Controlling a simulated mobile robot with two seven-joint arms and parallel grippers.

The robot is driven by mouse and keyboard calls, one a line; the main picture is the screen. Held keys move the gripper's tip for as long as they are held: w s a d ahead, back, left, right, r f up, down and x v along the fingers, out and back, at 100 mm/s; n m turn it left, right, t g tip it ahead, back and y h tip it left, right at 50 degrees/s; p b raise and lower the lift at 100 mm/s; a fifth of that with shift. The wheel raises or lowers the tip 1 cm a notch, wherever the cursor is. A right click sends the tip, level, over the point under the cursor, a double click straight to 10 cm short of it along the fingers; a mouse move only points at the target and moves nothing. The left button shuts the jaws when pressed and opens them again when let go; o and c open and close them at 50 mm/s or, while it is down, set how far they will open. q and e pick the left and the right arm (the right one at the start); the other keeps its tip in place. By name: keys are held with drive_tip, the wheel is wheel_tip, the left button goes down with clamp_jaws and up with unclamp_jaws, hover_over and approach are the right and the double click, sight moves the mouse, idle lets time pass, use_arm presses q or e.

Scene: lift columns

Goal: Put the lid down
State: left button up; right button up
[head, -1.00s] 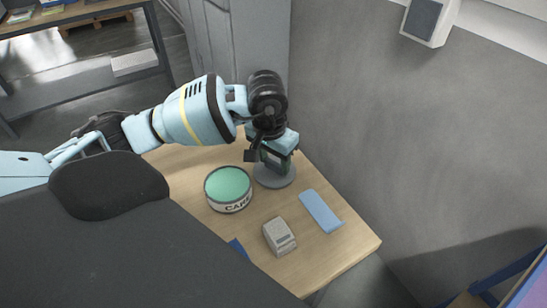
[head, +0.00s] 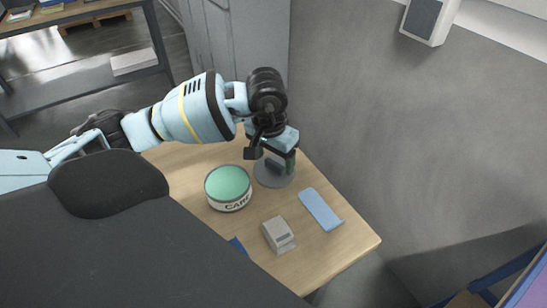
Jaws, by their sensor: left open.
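The grey round lid (head: 268,180) lies on the wooden table (head: 333,259), right of the tin. A dark raised part stands at its middle. My left gripper (head: 277,161) is over the lid with its fingers open, one to each side of the raised part. Whether a finger touches the lid I cannot tell; the gripper hides its far side. The round tin (head: 229,189), with a green top and a white label with dark letters, stands left of the lid. My right gripper is not in view.
A small grey box (head: 279,235) stands in front of the lid, with a flat blue piece (head: 321,210) to its right. A blue item (head: 238,246) is partly hidden by my body. The grey wall (head: 400,150) is just beyond the table's right edge.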

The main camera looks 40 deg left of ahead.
sight(271, 174)
use_arm(q)
wheel_tip(271, 174, up, 11)
drive_tip(key=s, duration=0.1)
drive_tip(key=shift+s+r, duration=0.2)
idle(0.5)
